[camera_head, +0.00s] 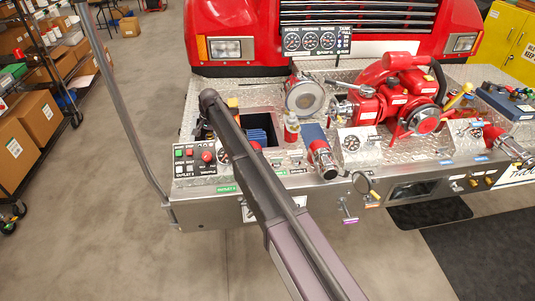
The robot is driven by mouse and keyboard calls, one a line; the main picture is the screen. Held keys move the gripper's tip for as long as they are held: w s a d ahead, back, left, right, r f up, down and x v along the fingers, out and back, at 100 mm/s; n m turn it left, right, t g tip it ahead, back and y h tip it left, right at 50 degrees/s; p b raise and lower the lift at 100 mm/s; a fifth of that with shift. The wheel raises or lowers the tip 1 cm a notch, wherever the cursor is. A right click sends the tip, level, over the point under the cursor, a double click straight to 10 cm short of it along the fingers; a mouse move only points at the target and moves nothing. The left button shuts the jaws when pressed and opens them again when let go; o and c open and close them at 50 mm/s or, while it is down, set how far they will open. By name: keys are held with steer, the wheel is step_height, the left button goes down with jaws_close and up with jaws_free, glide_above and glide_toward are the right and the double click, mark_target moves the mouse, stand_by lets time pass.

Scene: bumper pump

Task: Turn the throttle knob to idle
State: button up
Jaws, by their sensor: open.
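The throttle knob (207,156) is a small round red knob on the sloped control panel (187,168) at the front left of the bumper. The word THROTTLE shows on the panel below it. Its pointer setting is too small to read. Green and red buttons sit on the panel to the left of the knob. My arm reaches up from the bottom middle, passes just right of the panel and bends at the top, behind the knob. My gripper cannot be made out; the arm may hide it.
A gauge (223,156) sits just right of the knob. A grey upright pole (122,110) stands left of the bumper.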

steer(key=s+d+f+b, duration=0.1)
steer(key=s+d, duration=0.3)
steer(key=d, duration=0.8)
steer(key=s+d+f+n+h+b, duration=0.1)
steer(key=s+d, duration=0.3)
steer(key=d, duration=0.9)
steer(key=shift+s, duration=0.15)
steer(key=s+d+n+h, duration=0.1)
steer(key=s+d, duration=2.1)
steer(key=d, duration=0.2)
steer(key=shift+d, duration=0.4)
